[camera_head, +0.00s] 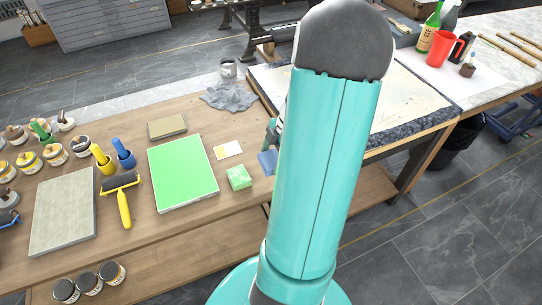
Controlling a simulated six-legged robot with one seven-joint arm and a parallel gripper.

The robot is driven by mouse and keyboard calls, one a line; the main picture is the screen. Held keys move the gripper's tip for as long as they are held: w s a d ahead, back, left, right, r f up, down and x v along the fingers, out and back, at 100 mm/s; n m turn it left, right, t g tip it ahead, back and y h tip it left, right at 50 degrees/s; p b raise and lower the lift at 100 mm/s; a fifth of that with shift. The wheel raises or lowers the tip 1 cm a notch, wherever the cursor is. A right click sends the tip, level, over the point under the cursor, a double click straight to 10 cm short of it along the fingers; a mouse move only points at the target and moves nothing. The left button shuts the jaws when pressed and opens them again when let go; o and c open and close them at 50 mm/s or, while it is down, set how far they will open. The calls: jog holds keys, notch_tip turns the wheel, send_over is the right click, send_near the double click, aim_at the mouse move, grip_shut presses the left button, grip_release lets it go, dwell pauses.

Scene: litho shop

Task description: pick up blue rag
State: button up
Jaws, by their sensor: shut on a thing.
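The blue rag (267,161) shows as a small blue patch at the right edge of the wooden bench, just right of the green-and-white block. My teal arm covers its right side. My gripper (273,142) shows only as a sliver at the left edge of my arm, right above the rag. It is shut on the blue rag; the fingertips are mostly hidden. I cannot tell whether the rag is clear of the bench top.
The wooden bench (130,240) holds a green plate (182,172), a green-and-white block (239,177), a yellow-handled roller (122,195), several ink jars and a grey cloth (229,96). A stone slab (407,103) on a stand lies behind my arm. Floor is open at lower right.

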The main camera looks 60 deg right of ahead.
jog(key=s+a+r, duration=0.3)
jog(key=s+a, duration=0.3)
jog(key=shift+a+r, duration=0.2)
jog(key=shift+r, duration=0.15)
jog(key=o, duration=0.4)
jog(key=c, duration=0.3)
jog(key=shift+w, duration=0.1)
